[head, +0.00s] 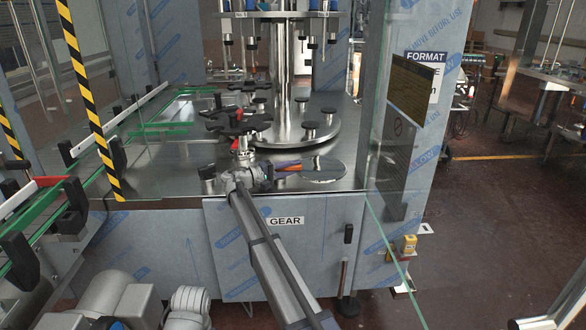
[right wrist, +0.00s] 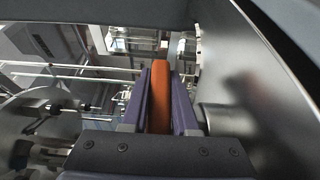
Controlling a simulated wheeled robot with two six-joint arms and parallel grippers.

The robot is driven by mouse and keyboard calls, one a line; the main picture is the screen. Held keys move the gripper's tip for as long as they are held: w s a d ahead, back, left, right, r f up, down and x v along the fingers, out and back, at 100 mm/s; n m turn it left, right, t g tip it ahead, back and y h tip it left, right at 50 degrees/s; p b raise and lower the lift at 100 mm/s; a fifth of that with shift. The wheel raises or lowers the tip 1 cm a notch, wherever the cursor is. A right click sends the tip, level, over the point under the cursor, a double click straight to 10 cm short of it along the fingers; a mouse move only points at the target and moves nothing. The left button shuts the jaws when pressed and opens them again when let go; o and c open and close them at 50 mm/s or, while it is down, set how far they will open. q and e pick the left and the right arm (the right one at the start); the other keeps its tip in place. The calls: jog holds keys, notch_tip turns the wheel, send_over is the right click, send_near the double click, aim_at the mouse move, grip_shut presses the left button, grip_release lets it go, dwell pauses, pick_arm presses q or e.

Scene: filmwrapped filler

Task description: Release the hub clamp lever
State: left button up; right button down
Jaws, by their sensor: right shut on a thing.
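The orange hub clamp lever (right wrist: 160,95) stands between the purple fingers of my right gripper (right wrist: 161,100) in the right wrist view. The fingers are shut on it, one on each side. In the head view my right gripper (head: 287,168) is low over the machine's steel deck, pointing right, with a bit of the orange lever (head: 289,164) showing at its fingers. The gripper and wrist hide most of the lever and its mount. My left gripper does not show.
Behind the gripper are a black star wheel (head: 237,123) and a round steel turntable (head: 322,131) with black knobs around a column. A clear guard panel (head: 400,130) stands at the right. Green-edged conveyor rails (head: 90,165) run along the left.

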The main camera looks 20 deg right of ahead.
aim_at(285, 169)
jog(key=c, duration=1)
grip_release()
jog(key=shift+o, duration=0.2)
jog(key=shift+a, duration=0.15)
jog(key=a, duration=0.7)
jog(key=shift+s+a, duration=0.35)
jog(key=shift+s, duration=0.05)
